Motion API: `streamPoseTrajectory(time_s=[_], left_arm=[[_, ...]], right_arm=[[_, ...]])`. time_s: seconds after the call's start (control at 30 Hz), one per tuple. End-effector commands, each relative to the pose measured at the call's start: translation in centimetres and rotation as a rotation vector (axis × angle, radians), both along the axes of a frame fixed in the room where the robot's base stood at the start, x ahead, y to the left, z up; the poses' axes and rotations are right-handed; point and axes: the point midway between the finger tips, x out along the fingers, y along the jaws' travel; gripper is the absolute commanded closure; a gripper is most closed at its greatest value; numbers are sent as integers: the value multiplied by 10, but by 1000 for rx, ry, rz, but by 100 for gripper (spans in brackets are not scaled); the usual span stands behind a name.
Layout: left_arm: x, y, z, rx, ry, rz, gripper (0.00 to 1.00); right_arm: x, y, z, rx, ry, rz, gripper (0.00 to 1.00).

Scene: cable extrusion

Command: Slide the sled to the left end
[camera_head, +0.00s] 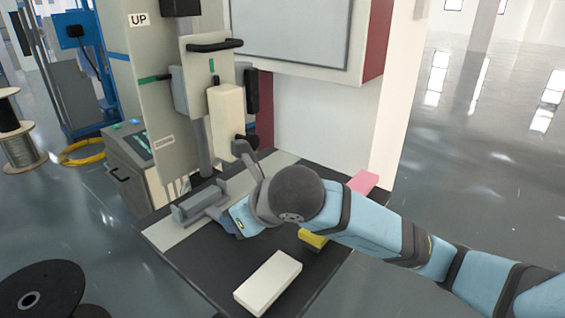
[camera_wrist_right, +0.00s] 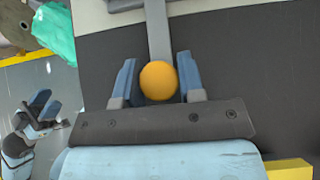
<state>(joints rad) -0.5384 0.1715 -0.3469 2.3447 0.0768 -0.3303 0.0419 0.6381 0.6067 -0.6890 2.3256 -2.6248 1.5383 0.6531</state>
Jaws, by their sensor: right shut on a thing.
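The grey sled (camera_head: 197,203) sits on a light grey strip along the back of the dark table, towards the strip's left part. A flat grey bar (camera_wrist_right: 158,32) sticks out from it and ends in an orange ball knob (camera_wrist_right: 158,80). My right gripper (camera_wrist_right: 158,84) is shut on this knob, one blue finger on each side. In the head view my right gripper (camera_head: 234,222) is just right of the sled, and the knob is hidden. My left gripper (camera_wrist_right: 42,108) shows small at the left of the wrist view, away from the table; its jaw gap is unclear.
A white block (camera_head: 268,283) lies at the table's front, with a yellow block (camera_head: 312,238) and a pink block (camera_head: 363,182) further right. A tall machine column with a cream block (camera_head: 226,118) stands behind. A dark spool (camera_head: 40,290) is at lower left.

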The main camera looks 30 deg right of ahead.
Motion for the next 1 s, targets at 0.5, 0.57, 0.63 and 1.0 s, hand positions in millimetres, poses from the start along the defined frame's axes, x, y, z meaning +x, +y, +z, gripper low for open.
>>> streamPoseTrajectory(time_s=[0.5, 0.57, 0.63, 1.0], left_arm=[[0, 0, -3, 0, 0, 0, 57], [0, 0, -3, 0, 0, 0, 57], [0, 0, -3, 0, 0, 0, 57], [0, 0, -3, 0, 0, 0, 57]], right_arm=[[-14, 34, 0, 1, 0, 1, 81], [-16, 38, 0, 1, 0, 1, 81], [-17, 41, 0, 1, 0, 1, 81], [-18, 43, 0, -1, 1, -1, 55]])
